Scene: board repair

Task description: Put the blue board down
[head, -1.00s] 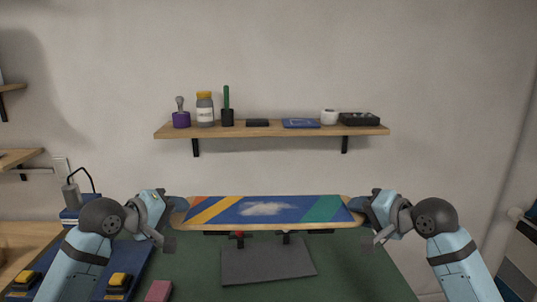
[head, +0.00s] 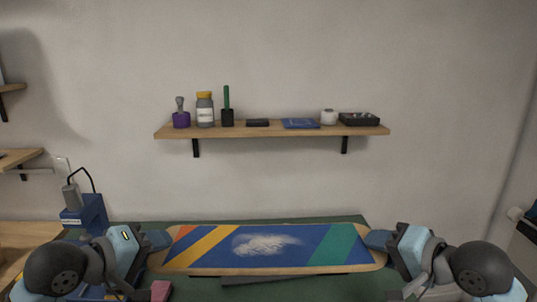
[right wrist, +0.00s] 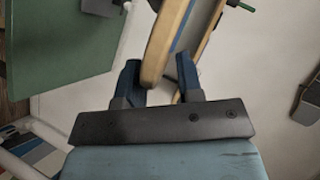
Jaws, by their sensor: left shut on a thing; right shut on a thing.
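The blue board (head: 215,259) has a wooden rim, orange, yellow and green stripes and a whitish worn patch in its middle. It is level, top face up, in the lower middle of the head view. My left gripper (head: 158,241) is shut on its left end. My right gripper (head: 378,240) is shut on its right end. In the right wrist view, the two fingers of my right gripper (right wrist: 158,78) are on either side of the board's rounded wooden end (right wrist: 163,45). The board hides most of what is below it.
A green worktop (head: 320,287) lies beneath, with part of a dark grey mat (head: 285,279) and a pink block (head: 160,290) showing. A blue stand (head: 88,216) is at the left. A wall shelf (head: 270,130) with jars and tools is behind, above the board.

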